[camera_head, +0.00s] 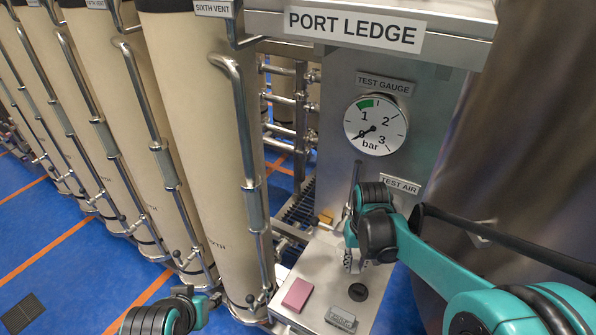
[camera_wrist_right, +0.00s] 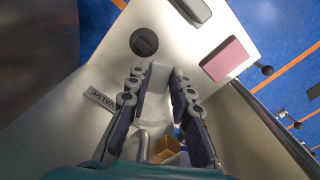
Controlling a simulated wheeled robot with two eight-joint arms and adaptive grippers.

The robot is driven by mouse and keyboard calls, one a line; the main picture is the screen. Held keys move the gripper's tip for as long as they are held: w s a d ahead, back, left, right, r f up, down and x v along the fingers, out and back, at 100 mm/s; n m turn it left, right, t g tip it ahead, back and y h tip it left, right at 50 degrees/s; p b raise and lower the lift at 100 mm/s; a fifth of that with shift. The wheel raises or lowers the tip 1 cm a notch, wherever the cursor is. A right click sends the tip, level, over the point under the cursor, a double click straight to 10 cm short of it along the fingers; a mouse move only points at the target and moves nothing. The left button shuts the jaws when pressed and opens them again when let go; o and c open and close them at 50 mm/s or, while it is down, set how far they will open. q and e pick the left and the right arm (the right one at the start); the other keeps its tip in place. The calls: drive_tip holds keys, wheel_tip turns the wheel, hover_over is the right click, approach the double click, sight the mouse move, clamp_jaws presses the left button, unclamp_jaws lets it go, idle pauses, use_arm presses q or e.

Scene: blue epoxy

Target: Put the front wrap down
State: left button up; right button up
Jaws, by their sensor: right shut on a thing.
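My right gripper (camera_head: 353,262) hangs over the steel shelf at the foot of the port ledge cabinet. In the right wrist view its fingers (camera_wrist_right: 159,78) are closed on a pale, whitish thing (camera_wrist_right: 160,72), mostly hidden between them. I cannot tell for sure that it is the front wrap, or whether it touches the shelf. A pink block (camera_head: 297,295) and a grey block (camera_head: 340,318) lie on the shelf in front of the gripper. My left gripper (camera_head: 205,304) is at the bottom left, and its fingers do not show clearly.
A black round cap (camera_head: 357,292) sits in the shelf (camera_head: 318,262). A test gauge (camera_head: 375,125) is on the cabinet above. A tall beige column (camera_head: 195,130) with a steel pipe stands left of the shelf. A small yellow thing (camera_head: 325,217) is at the shelf's back.

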drive_tip(key=w, duration=0.1)
drive_tip(key=w+a+r, duration=0.1)
drive_tip(key=w, duration=0.1)
drive_tip(key=shift+a+r+n, duration=0.3)
drive_tip(key=shift+a+r, duration=0.05)
drive_tip(key=shift+r, duration=0.05)
drive_tip(key=s+d+f+n, duration=0.1)
drive_tip(key=s+d+f, duration=0.2)
drive_tip(key=s, duration=0.3)
drive_tip(key=s+d+f+n, duration=0.1)
drive_tip(key=s+d+f, duration=0.15)
drive_tip(key=s, duration=0.35)
drive_tip(key=b, duration=0.5)
hover_over(339, 298)
wheel_tip(339, 298, down, 7)
drive_tip(key=shift+r, duration=0.1)
wheel_tip(339, 298, down, 4)
drive_tip(key=shift+f+b, duration=0.1)
drive_tip(key=shift+b, duration=0.9)
use_arm(q)
wheel_tip(339, 298, down, 7)
drive_tip(key=shift+w+d, duration=0.25)
drive_tip(key=shift+d, duration=0.1)
drive_tip(key=shift+f, duration=0.15)
use_arm(e)
drive_tip(key=o, duration=0.4)
drive_tip(key=shift+c, duration=0.2)
drive_tip(key=shift+o, duration=0.5)
